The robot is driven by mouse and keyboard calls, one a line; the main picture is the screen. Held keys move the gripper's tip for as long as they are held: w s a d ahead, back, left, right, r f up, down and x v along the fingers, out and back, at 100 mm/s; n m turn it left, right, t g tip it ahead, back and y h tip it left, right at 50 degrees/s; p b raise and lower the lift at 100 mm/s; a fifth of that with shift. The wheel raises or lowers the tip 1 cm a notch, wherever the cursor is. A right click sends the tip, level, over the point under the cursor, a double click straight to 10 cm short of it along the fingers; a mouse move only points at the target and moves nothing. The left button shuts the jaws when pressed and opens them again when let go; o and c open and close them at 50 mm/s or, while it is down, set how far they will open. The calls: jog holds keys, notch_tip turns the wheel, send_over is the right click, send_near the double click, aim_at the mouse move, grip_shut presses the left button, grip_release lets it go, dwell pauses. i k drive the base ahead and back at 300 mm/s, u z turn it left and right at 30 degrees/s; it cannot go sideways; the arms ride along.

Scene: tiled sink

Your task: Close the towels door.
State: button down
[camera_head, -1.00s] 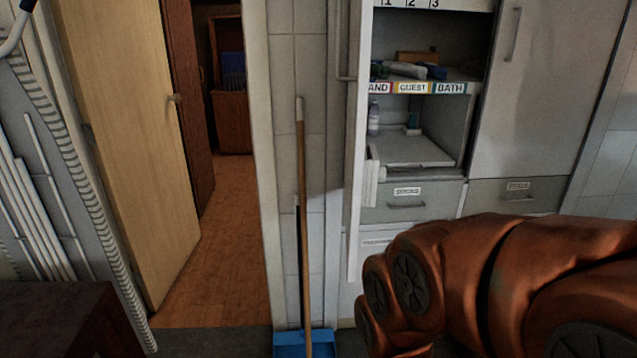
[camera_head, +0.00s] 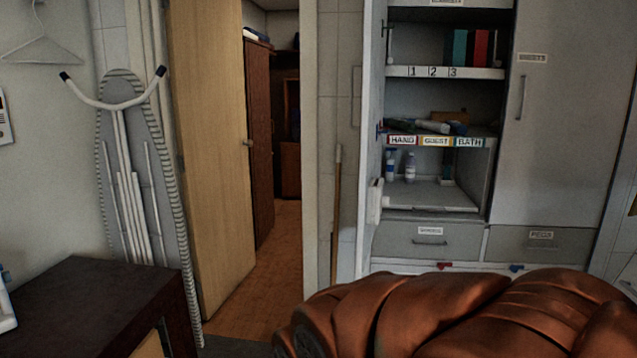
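The tall grey cabinet door (camera_head: 371,160) on the left of the open shelves stands swung out. I see it almost edge-on, so its front face and any label on it are hidden. The open compartment (camera_head: 437,205) beside it shows shelves with strips marked HAND, GUEST and BATH (camera_head: 436,141). My orange-brown arm crosses the bottom right in front of the cabinet. My gripper's fingers do not show.
A closed grey door (camera_head: 560,120) with a vertical handle is to the right of the shelves. Drawers (camera_head: 432,241) lie below. A wooden door (camera_head: 212,150) stands open at left, beside an ironing board (camera_head: 140,180). A dark table (camera_head: 95,300) fills the lower left.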

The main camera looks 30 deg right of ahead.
aim_at(372, 189)
jog(key=u, duration=0.35)
jog(key=i, duration=1.6)
jog(key=z, duration=0.65)
